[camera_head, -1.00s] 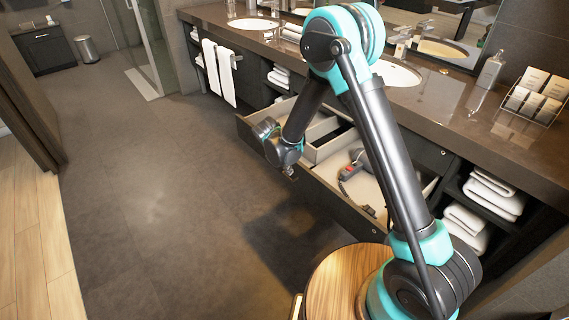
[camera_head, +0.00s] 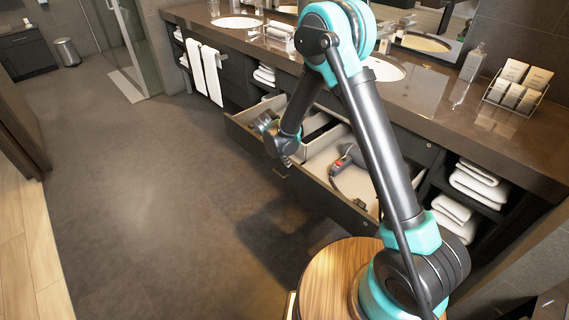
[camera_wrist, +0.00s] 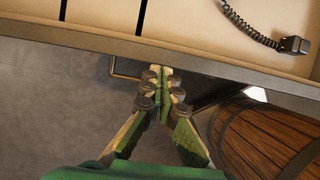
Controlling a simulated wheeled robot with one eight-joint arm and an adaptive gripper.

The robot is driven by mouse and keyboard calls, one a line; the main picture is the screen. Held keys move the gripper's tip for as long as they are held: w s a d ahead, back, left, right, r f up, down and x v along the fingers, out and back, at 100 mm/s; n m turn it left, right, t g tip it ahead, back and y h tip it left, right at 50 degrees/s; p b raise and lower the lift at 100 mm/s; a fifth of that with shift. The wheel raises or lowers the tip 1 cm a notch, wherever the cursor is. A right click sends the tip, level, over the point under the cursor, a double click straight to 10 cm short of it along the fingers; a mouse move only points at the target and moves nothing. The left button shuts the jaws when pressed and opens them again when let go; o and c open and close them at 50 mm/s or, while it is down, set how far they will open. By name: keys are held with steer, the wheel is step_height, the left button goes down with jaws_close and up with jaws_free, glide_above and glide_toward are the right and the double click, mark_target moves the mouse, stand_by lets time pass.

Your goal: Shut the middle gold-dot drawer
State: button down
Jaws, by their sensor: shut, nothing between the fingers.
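The open drawer (camera_head: 330,188) sticks out from under the vanity counter, with pale inner trays. A dark hair dryer with red on it (camera_head: 346,158) lies inside, and its coiled cord (camera_wrist: 250,25) shows in the wrist view. My gripper (camera_wrist: 162,73) is shut and empty. It is just outside the drawer's front, low by the top edge, beside a bent metal handle (camera_wrist: 118,70) on that front. I cannot tell whether the fingertips touch the front. In the head view my arm hides part of the drawer and its contents. No gold dot can be made out clearly.
The vanity counter (camera_head: 440,105) holds sinks, a bottle (camera_head: 472,62) and a card rack (camera_head: 517,88). Folded towels (camera_head: 478,185) lie on open shelves to the right. A round wooden surface (camera_head: 325,285) is at the front. The floor (camera_head: 150,200) to the left is clear.

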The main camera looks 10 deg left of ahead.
steer(key=w+d, duration=0.9)
steer(key=w, duration=0.3)
steer(key=w+d, duration=0.9)
steer(key=w, duration=0.3)
steer(key=shift+w, duration=0.4)
steer(key=shift+a, duration=0.1)
steer(key=s+a+r, duration=0.4)
steer(key=s+r, duration=0.2)
steer(key=r, duration=0.3)
steer(key=s+a+f+t+h, duration=0.1)
steer(key=s+f+t+h, duration=0.2)
steer(key=s+t, duration=0.15)
steer(key=d+r+x, duration=0.1)
steer(key=x, duration=1.1)
steer(key=shift+w+d, duration=0.15)
steer(key=shift+w, duration=0.25)
